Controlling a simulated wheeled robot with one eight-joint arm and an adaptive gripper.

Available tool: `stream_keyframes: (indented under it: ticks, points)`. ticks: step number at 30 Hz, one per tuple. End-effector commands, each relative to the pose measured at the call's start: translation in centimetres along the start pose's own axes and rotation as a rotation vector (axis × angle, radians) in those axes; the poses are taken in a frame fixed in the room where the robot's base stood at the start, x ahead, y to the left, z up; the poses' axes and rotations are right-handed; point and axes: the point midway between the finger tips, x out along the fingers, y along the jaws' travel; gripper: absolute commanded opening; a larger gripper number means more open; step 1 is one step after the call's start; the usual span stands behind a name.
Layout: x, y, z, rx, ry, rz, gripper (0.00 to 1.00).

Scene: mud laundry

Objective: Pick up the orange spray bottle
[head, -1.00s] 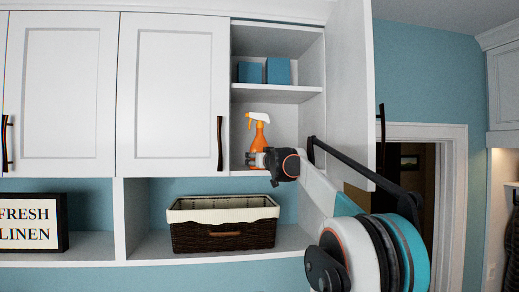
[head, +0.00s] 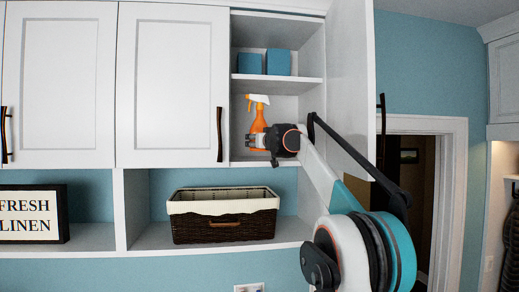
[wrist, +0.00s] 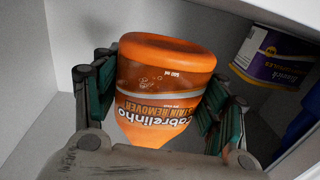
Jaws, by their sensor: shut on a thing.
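The orange spray bottle (head: 259,121) with a white and orange spray head stands in the lower compartment of the open right cabinet. In the wrist view the bottle (wrist: 165,85) appears upside down, its label reading "Cabrelinho Stain Remover". My gripper (head: 251,142) reaches in from the right at the bottle's lower part. In the wrist view my gripper (wrist: 155,100) has a finger on each side of the bottle and is shut on it. The bottle's lower part is partly hidden by the gripper in the head view.
A purple and white can (wrist: 272,57) is beside the bottle in the wrist view. Blue boxes (head: 279,62) sit on the shelf above. A wicker basket (head: 222,229) sits in the cubby below.

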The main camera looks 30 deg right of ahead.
Motion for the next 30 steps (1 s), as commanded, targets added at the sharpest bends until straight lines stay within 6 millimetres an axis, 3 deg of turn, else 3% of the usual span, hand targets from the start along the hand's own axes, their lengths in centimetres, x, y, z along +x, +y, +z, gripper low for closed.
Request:
stream_keyframes:
  ticks: [8, 24, 30]
  points:
    - [-3.4, 0.0, 0.3, 0.000, 0.000, 0.001, 0.24]
    - [-13.8, 0.0, 0.3, 0.000, 0.000, 0.001, 0.24]
    - [-16.4, 0.0, 0.2, 0.000, 0.000, 0.001, 0.24]
